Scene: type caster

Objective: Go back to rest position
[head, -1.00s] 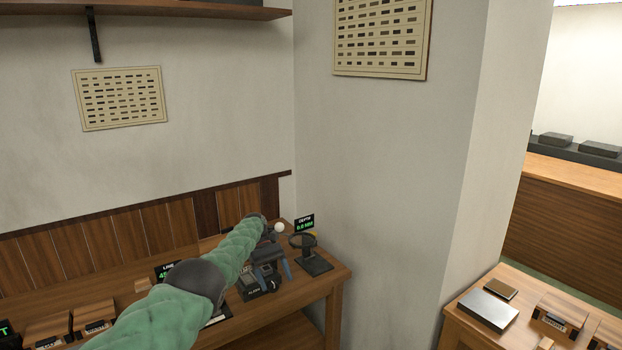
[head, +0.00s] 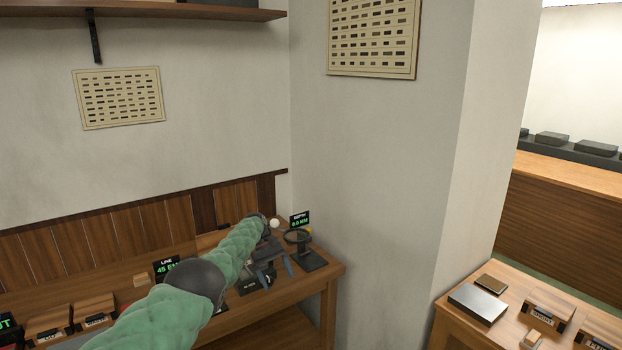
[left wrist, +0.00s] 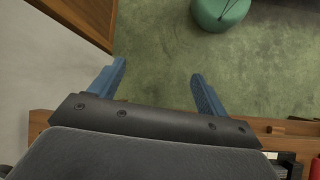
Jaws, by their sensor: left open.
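My left arm, in a green padded sleeve, reaches from the bottom left of the head view over the workbench (head: 310,278). My left gripper (head: 279,266) is at the bench's right end, partly hidden by its own wrist. In the left wrist view its two blue fingers (left wrist: 154,85) stand wide apart with nothing between them, above green carpet. A dark device (head: 252,284) stands on the bench beside the gripper, partly hidden. My right gripper is not in view.
A dark ring stand (head: 307,255) and a depth display (head: 299,219) stand close to the left gripper. Small wooden boxes (head: 95,309) line the bench's left part. A second table (head: 479,333) stands at the right. A green stool (left wrist: 219,14) shows on the carpet.

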